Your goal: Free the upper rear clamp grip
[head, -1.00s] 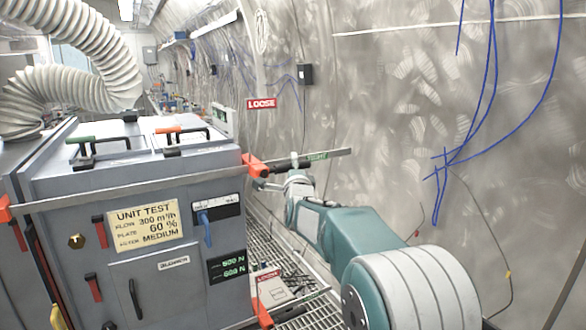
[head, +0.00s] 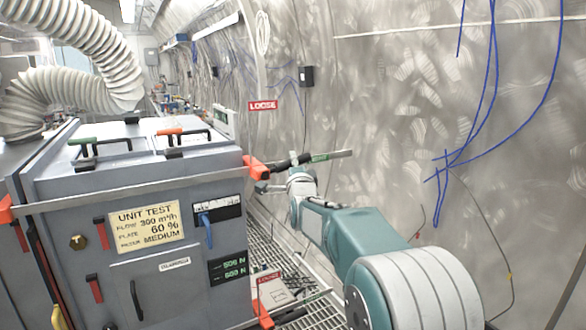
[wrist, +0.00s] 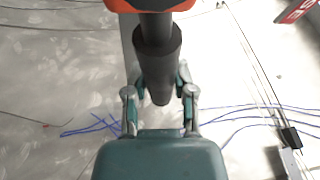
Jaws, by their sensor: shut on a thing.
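The grey filter unit (head: 85,185) stands at the left in the head view. A clamp bar (head: 335,155) with a green tag sticks out right from the orange clamp piece (head: 256,168) at the unit's upper right corner. My gripper (head: 272,187) is just below this bar, small and partly hidden. In the wrist view, a black cylindrical clamp grip (wrist: 157,60) hangs from an orange clamp body (wrist: 190,8). My gripper (wrist: 160,92) is shut on the grip, with one finger on each side. The fingertips are partly hidden behind the grip.
The curved steel wall (head: 400,110) stands close right of my arm, with blue cables (head: 480,110) hanging on it. A red LOOSE sign (head: 263,105) is beyond the clamp. A white hose (head: 100,50) is above the unit. The grating (head: 300,318) is narrow.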

